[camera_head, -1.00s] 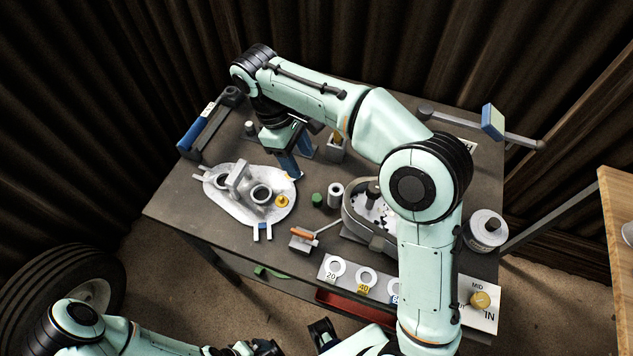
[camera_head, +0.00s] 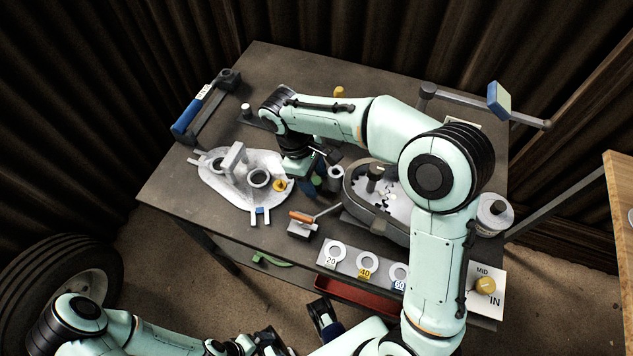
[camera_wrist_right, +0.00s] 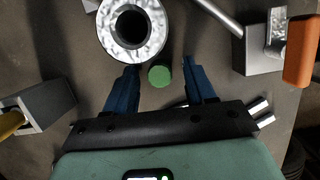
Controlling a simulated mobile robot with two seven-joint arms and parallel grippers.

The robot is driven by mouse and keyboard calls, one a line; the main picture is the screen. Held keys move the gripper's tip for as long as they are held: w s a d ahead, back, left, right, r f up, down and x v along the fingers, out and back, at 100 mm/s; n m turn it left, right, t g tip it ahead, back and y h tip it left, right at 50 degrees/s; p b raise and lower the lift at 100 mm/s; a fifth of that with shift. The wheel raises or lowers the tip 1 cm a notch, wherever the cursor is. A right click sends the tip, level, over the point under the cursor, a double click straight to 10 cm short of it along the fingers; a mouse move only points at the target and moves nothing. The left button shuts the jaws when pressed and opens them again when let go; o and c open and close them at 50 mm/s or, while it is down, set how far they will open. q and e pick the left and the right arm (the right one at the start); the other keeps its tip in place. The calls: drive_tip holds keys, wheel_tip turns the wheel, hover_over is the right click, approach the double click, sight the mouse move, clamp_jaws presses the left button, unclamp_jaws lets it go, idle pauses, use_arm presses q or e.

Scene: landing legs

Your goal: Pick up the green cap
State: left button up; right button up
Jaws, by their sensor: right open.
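The green cap (camera_head: 317,181) is a small green cylinder on the dark workbench (camera_head: 262,92), partly hidden by my right gripper (camera_head: 321,184) in the head view. In the right wrist view the green cap (camera_wrist_right: 159,76) shows as a round green disc between the two blue fingers of my right gripper (camera_wrist_right: 160,68). The fingers are open, with a gap on each side of the cap. My left gripper (camera_head: 262,345) is at the bottom edge of the head view, away from the bench top, and its fingers do not show clearly.
A thick-walled silver ring (camera_wrist_right: 131,26) stands close beside the cap. A white plate with raised parts (camera_head: 228,188) lies to the left. A grey gear housing (camera_head: 352,203) is to the right. An orange-handled tool (camera_head: 301,217) lies in front. A labelled ring strip (camera_head: 350,267) lies along the front edge.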

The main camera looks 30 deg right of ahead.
sight(314, 180)
clamp_jaws()
drive_tip(key=shift+r, duration=0.1)
idle(0.3)
use_arm(q)
drive_tip(key=r+p, duration=0.1)
drive_tip(key=w+r+p, duration=0.1)
drive_tip(key=r+p, duration=0.2)
drive_tip(key=shift+w+r, duration=0.25)
use_arm(e)
wheel_tip(314, 180, up, 20)
